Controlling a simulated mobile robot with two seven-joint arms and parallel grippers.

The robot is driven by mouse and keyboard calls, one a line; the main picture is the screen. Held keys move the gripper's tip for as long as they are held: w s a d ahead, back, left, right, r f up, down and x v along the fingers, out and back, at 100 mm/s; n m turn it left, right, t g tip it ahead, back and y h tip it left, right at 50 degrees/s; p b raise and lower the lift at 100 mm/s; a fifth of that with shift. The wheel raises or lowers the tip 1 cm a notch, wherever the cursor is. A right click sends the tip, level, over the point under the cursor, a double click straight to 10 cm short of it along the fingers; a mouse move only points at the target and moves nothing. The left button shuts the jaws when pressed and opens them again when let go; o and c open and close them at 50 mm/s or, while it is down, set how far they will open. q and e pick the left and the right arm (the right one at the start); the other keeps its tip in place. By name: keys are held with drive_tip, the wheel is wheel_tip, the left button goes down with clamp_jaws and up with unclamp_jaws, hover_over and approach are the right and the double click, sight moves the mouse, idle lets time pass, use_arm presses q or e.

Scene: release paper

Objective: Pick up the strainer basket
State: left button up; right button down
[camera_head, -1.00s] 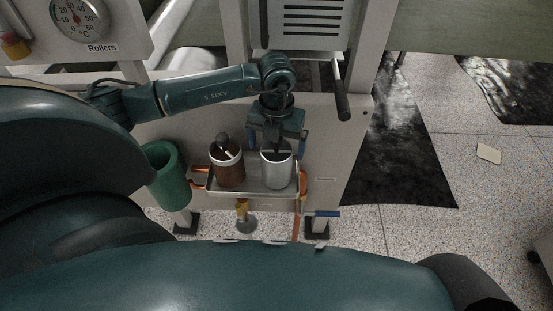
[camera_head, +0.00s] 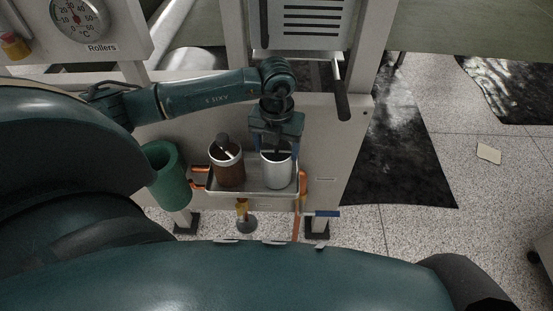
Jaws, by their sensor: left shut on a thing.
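The strainer basket appears to be the silver cylindrical container (camera_head: 277,172) on the right side of a shallow metal tray (camera_head: 238,193). It stands upright. My left gripper (camera_head: 277,147) comes down from above, its fingers at the container's open top, and is shut on its upper part. The exact contact is hard to make out, as the gripper covers part of the rim. My right gripper is not in view.
A reddish-brown container (camera_head: 228,171) with a dark-topped tool in it stands left on the tray. A green bin (camera_head: 167,174) is further left. A white machine panel (camera_head: 330,130) is behind. Open floor (camera_head: 430,235) lies right.

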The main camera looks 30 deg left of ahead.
use_arm(q)
drive_tip(key=shift+c, duration=1.4)
drive_tip(key=shift+r, duration=0.2)
